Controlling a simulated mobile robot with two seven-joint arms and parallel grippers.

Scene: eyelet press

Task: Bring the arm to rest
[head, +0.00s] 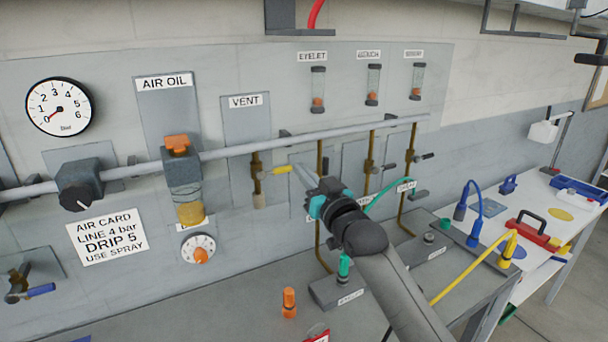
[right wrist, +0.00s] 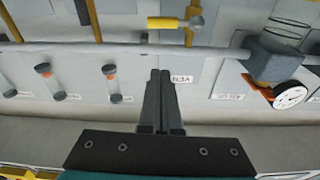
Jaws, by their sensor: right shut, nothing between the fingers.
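My right gripper (head: 299,172) reaches up from the lower right in the head view, in front of the wall panel. Its fingers are shut with nothing between them; they also show together in the right wrist view (right wrist: 160,82). In the head view the fingertips appear close to the yellow handle (head: 283,170) of the vent valve (head: 257,172); I cannot tell whether they touch. In the right wrist view a clear gap lies between the fingertips and the yellow handle (right wrist: 168,23). My left gripper is not in view.
A grey pipe (head: 235,149) crosses the panel, with an air oil unit (head: 182,180) and a dark regulator (head: 79,186). Below stands a grey bench (head: 230,308) with an orange plug (head: 289,302) and hose fittings. A white side table (head: 530,275) at right holds tools.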

